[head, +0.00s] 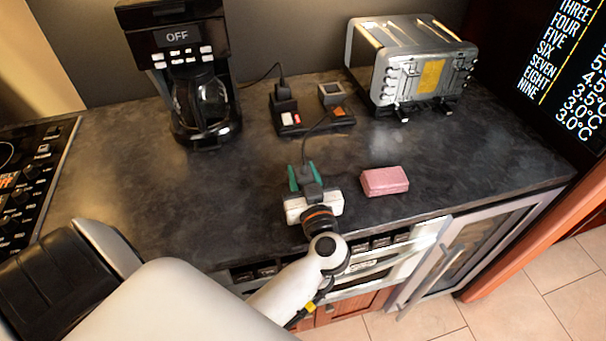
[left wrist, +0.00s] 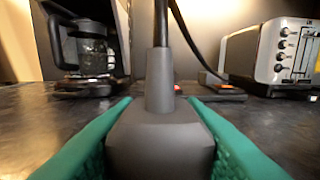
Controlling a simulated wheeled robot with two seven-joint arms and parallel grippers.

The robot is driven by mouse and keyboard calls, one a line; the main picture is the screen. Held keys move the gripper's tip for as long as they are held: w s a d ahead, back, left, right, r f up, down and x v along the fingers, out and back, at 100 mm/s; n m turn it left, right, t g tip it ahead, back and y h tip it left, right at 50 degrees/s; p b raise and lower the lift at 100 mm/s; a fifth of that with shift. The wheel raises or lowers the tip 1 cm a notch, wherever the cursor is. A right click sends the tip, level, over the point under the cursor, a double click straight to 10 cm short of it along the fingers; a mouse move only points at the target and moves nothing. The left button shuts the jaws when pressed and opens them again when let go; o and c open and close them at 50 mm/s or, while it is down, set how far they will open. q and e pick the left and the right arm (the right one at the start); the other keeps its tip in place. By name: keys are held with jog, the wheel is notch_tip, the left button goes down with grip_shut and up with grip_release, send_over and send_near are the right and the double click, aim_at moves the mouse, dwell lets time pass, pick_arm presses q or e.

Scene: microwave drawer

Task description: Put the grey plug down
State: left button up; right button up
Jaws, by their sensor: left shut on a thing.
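My left gripper (head: 306,178) has teal fingers and is shut on the grey plug (head: 312,188), low over the front middle of the dark counter. In the left wrist view the grey plug (left wrist: 160,135) sits between both fingers, with its dark cord rising from the top. I cannot tell whether the plug touches the counter. Behind it is a black socket strip (head: 312,127) with a red switch and an orange switch. A black plug (head: 282,91) stands in its left part; a grey square socket (head: 331,93) is at its right. My right gripper is not in view.
A pink sponge-like block (head: 384,181) lies just right of the gripper. A coffee maker (head: 188,60) stands back left and a silver toaster (head: 412,62) back right. A stove panel (head: 38,170) is at far left. The counter (head: 130,190) is bare left of the gripper.

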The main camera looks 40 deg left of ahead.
pick_arm(q)
jog(key=o, duration=1)
jog(key=shift+f, duration=0.1)
jog(key=b+v, duration=0.1)
jog(key=v, duration=1.1)
jog(key=shift+b, duration=0.3)
